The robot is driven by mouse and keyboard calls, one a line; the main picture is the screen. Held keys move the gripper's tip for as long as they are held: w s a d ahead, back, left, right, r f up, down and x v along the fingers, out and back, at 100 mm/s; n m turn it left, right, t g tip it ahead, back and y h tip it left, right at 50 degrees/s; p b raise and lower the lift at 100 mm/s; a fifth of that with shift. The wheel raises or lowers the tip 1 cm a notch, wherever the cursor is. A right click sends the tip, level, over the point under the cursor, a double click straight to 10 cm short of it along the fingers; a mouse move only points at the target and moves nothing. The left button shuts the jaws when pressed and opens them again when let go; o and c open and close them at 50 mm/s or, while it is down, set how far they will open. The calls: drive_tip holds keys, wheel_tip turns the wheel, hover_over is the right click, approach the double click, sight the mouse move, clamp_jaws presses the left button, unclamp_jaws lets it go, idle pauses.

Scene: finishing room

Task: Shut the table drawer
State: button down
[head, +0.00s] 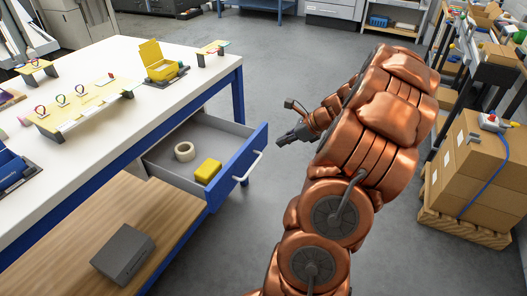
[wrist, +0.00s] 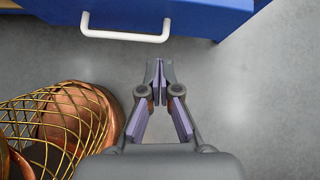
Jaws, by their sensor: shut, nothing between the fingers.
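The table drawer (head: 222,150) is pulled out from under the white-topped table (head: 115,107). It has a blue front and a white bar handle (head: 248,166). A tape roll (head: 184,151) and a yellow block (head: 207,170) lie in it. In the wrist view the blue drawer front (wrist: 190,18) and its white handle (wrist: 125,36) are at the top. My gripper (wrist: 159,64) is shut and empty, below and right of the handle in that view, apart from it. In the head view my gripper (head: 281,141) is to the right of the drawer front, with a gap.
A grey box (head: 123,254) sits on the wooden lower shelf (head: 60,230). Cartons on a pallet (head: 470,222) stand at right. Grey floor (head: 270,75) is clear beyond the drawer.

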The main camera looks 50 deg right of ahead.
drive_tip(key=s+d+f+m, duration=0.1)
drive_tip(key=d+m, duration=0.1)
drive_tip(key=d, duration=0.1)
approach(263, 147)
drive_tip(key=w+a+f, duration=0.2)
drive_tip(key=a, duration=0.4)
drive_tip(key=shift+w+a+f+h, duration=0.2)
drive_tip(key=shift+f+h, duration=0.05)
drive_tip(key=shift+h, duration=0.05)
drive_tip(key=shift+w+p, duration=0.1)
drive_tip(key=shift+p, duration=0.25)
